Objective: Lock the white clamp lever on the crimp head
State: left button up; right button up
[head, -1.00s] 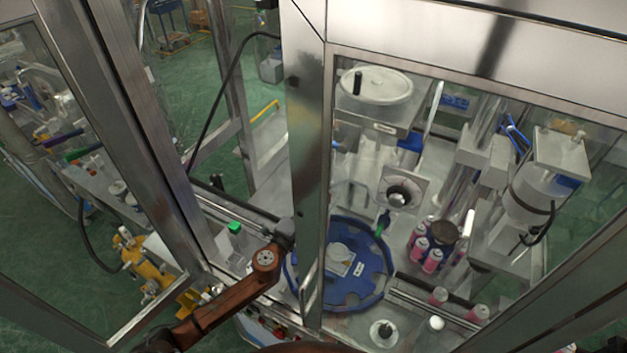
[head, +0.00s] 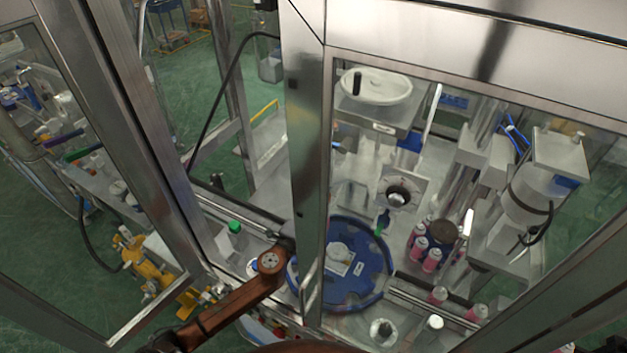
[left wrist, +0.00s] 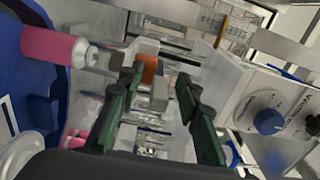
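My left arm comes in from the lower left in the head view, and its end passes behind the steel post, so the gripper is hidden there. In the left wrist view my left gripper (left wrist: 160,82) has its two dark green fingers spread apart. A grey block (left wrist: 160,94) and a pale bracket with an orange part (left wrist: 146,68) show between and beyond the fingertips; I see no clear contact. In the head view upright white bars stand at the machine, one at the back (head: 432,100) and one near the cans (head: 468,226); I cannot tell which is the clamp lever. My right gripper is not in view.
A blue rotary table (head: 375,272) lies behind the post. Pink cans (head: 431,260) stand right of it, and one pink can (left wrist: 50,46) is near the left finger. A panel with a blue knob (left wrist: 268,122) is at the right. The steel post (head: 309,150) and frame crowd the arm.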

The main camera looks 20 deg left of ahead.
pick_arm(q)
jog(key=s, duration=0.6)
jog(key=shift+s+a, duration=0.2)
jog(key=shift+a, duration=0.25)
jog(key=shift+d, duration=0.1)
dwell(0.4)
